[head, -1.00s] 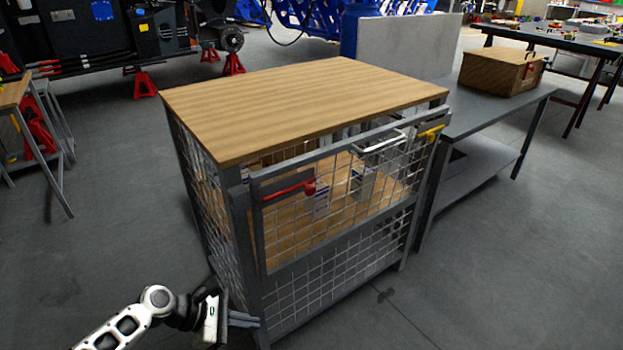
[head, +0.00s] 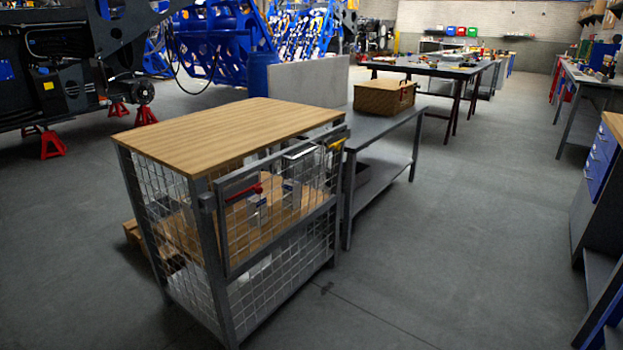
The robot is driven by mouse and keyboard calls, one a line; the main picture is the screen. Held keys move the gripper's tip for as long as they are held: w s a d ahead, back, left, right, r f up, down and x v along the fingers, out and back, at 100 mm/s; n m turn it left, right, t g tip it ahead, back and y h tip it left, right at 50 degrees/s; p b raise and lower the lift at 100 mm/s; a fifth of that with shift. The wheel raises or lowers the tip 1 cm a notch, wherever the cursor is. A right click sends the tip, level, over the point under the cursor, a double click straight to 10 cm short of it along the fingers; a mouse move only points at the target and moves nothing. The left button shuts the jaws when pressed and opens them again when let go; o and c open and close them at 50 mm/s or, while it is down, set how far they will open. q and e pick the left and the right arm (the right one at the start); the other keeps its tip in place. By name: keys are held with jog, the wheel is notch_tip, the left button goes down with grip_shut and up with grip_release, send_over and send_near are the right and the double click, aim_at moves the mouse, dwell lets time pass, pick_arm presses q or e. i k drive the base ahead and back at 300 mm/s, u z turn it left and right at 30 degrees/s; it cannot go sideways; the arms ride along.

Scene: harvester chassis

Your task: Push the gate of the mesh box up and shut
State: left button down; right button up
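The mesh box (head: 205,248) stands left of the middle in the head view, with grey posts, wire mesh sides and a wooden top (head: 225,126). Its gate (head: 281,240) is the grey-framed mesh panel on the upper front. The gate is raised and near upright; its top edge seems to stand a little out from the posts, but I cannot tell whether it is fully shut. Neither of my grippers is in view.
A grey low table (head: 385,134) with a wooden box (head: 384,98) stands right behind the mesh box. White-and-blue items (head: 257,208) sit inside on a wooden shelf. Blue drawers (head: 598,160) are at the right edge. The floor in front and to the right is clear.

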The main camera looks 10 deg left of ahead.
aim_at(221, 195)
jog(key=z, duration=1.1)
jog(key=i, duration=2.35)
jog(key=u, duration=1.35)
jog(key=i, duration=0.75)
jog(key=u, duration=0.7)
